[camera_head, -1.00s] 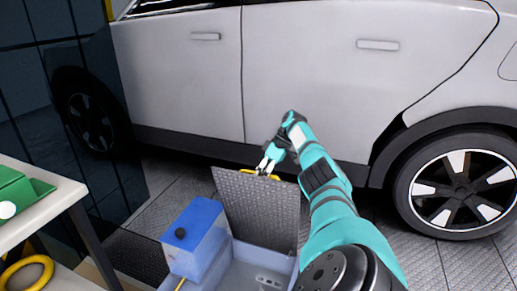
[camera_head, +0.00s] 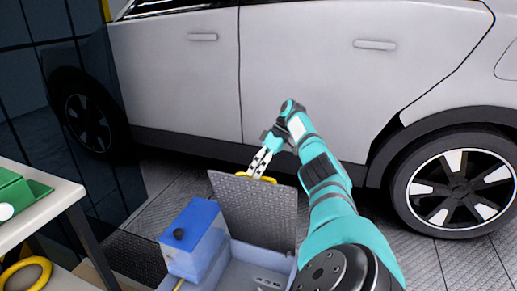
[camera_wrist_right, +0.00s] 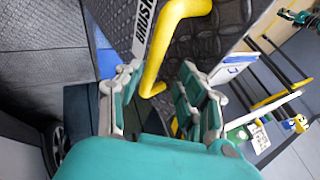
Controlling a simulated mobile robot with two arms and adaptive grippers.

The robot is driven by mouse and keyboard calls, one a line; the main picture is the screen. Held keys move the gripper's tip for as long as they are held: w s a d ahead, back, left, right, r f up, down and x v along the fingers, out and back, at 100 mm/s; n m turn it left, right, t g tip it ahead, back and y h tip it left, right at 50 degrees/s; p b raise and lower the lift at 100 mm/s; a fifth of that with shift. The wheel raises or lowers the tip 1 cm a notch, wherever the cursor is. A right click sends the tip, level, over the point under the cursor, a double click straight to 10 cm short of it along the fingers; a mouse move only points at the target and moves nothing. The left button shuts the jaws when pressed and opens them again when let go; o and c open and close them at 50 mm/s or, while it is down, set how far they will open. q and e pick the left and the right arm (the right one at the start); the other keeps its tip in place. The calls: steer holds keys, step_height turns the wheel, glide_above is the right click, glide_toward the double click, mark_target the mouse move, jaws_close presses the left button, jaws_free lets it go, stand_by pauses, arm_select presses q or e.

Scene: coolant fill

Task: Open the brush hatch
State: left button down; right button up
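The brush hatch (camera_head: 258,212) is a grey checkered plate standing steeply raised at the back of the floor box. Its yellow handle (camera_head: 243,177) is at the upper edge. My right gripper (camera_head: 256,168) is at the handle. In the right wrist view, its two teal and grey fingers (camera_wrist_right: 158,96) stand apart with a wide gap. The yellow handle (camera_wrist_right: 153,68) reaches between them, and I see no firm grip on it. A partly visible white label (camera_wrist_right: 144,25) beside the handle shows the letters "BRUS".
A blue tank (camera_head: 196,236) with a black cap stands in the open box, left of the hatch. The white car (camera_head: 320,85) is close behind. A table (camera_head: 60,203) with a green item stands at the left.

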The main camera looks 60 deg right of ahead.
step_height(320, 180, up, 7)
steer(key=shift+f, duration=0.1)
stand_by(0.7)
